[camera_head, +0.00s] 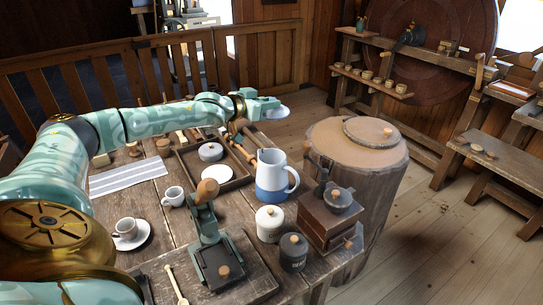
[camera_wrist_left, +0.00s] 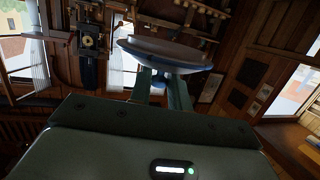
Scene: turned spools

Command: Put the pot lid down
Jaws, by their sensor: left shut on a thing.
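My left gripper (camera_head: 266,107) is shut on the pot lid (camera_head: 280,113), a pale disc with blue at its edge. It holds the lid up in the air near the back right end of the workbench. In the left wrist view the lid (camera_wrist_left: 165,53) sits across the fingertips (camera_wrist_left: 160,82), with its blue knob between the two fingers. The white and blue pot (camera_head: 272,178) stands upright on the bench, nearer to me than the gripper, with its handle to the right. My right gripper is not in view.
Lidded jars (camera_head: 269,223), a wooden grinder (camera_head: 325,222) and a green lever press (camera_head: 208,235) crowd the front. A striped cloth (camera_head: 128,176) lies left. A stump (camera_head: 400,160) stands right.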

